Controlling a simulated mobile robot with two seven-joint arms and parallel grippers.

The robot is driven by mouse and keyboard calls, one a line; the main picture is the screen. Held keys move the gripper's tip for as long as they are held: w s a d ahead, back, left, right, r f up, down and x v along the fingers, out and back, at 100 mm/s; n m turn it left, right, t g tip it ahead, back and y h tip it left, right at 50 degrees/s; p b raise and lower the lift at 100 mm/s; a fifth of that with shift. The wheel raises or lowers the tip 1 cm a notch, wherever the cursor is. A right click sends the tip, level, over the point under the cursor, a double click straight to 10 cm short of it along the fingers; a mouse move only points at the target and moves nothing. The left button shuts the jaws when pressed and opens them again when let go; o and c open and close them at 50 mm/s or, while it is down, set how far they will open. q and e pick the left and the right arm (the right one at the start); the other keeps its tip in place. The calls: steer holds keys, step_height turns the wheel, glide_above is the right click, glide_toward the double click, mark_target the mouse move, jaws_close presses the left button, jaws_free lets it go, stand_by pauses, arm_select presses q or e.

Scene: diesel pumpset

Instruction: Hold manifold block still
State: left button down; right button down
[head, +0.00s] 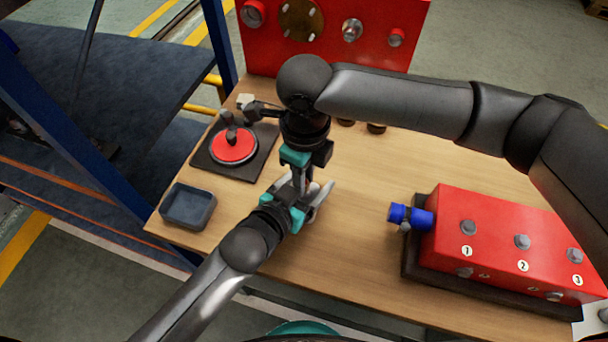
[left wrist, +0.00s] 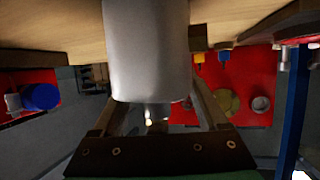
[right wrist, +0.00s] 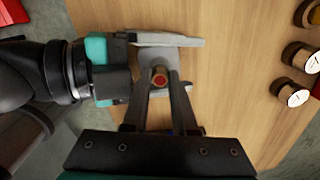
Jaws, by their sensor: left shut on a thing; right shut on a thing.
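The manifold block, a light grey block (left wrist: 148,50), fills the middle of the left wrist view, with a metal fitting at its near end. My left gripper (head: 312,203) is shut on it from the lower left, one finger on each side. In the right wrist view the block (right wrist: 152,62) lies between the left gripper's fingers. My right gripper (right wrist: 160,82) comes down from above, shut on a small part with a red round end at the block. The two grippers hide most of the block in the head view.
A red numbered housing (head: 490,232) with a blue fitting (head: 408,214) stands right. A dark tray (head: 187,207) and a red disc (head: 233,146) on a dark plate lie left. A red panel (head: 378,45) stands behind. The table (head: 345,258) is bare in front.

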steer(key=n, duration=0.2)
steer(key=shift+n, duration=0.3)
steer(key=c, duration=0.8)
jaws_free()
steer(key=shift+c, duration=0.2)
jaws_close()
